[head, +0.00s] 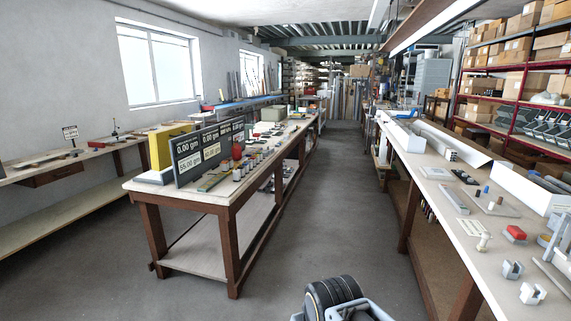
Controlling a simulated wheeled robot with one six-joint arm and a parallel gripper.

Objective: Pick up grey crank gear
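I cannot single out the grey crank gear for certain; the parts on the benches are small. Two small grey metal pieces, one (512,270) behind the other (532,293), lie near the front edge of the right bench (455,238); I cannot tell what they are. Several small grey and dark cylindrical parts (238,174) stand along the right edge of the middle table (140,187). My gripper's fingers do not show. A dark rounded part with a grey frame at the bottom centre seems to be mine.
Shelves of boxes (540,50) stand far right. The grey floor aisle (345,190) between table and right bench is clear.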

